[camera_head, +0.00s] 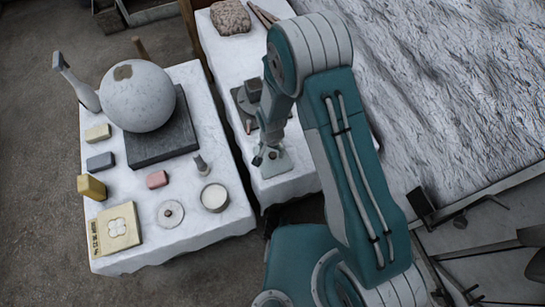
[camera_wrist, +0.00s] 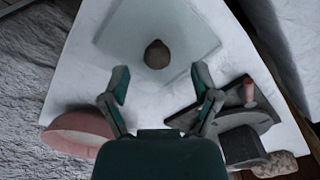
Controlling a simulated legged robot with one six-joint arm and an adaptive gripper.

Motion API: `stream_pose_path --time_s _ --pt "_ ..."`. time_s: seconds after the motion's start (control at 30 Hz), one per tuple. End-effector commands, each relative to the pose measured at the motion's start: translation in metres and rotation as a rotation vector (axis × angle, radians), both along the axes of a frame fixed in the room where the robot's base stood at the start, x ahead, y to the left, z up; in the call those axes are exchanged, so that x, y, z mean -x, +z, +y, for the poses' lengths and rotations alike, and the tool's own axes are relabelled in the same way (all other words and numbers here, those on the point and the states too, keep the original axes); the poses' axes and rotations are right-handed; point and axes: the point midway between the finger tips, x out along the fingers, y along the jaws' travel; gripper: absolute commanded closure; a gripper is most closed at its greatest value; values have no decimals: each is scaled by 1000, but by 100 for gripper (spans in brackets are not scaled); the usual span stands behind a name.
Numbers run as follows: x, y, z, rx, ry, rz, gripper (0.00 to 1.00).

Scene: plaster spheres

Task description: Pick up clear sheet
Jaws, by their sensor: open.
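The clear sheet (camera_wrist: 125,35) is a pale, see-through square lying on a white-covered table in the wrist view. A small dark rounded lump (camera_wrist: 157,54) rests on it near its lower edge. My gripper (camera_wrist: 160,78) is open and empty, its two fingers spread wide. The lump and the sheet's lower edge show just beyond the gap between the fingertips. In the head view the sheet (camera_head: 282,163) is small and partly hidden by my arm. I cannot tell the exact height of the fingers above the table.
In the wrist view a pink bowl (camera_wrist: 72,136) stands lower left and a dark board (camera_wrist: 255,117) lower right. In the head view a rough stone (camera_head: 231,17) lies at the back. A second table holds a plaster sphere (camera_head: 140,97) on a dark block (camera_head: 163,141).

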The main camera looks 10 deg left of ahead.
Motion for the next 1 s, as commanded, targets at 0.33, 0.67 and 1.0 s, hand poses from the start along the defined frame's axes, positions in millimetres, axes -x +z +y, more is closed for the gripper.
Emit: stream_pose_path --time_s 0.33,0.67,1.0 --pt "-3 -37 -3 1 0 -1 21" --pt "-3 -37 -3 1 0 -1 88" --pt "-3 -37 -3 1 0 0 100"
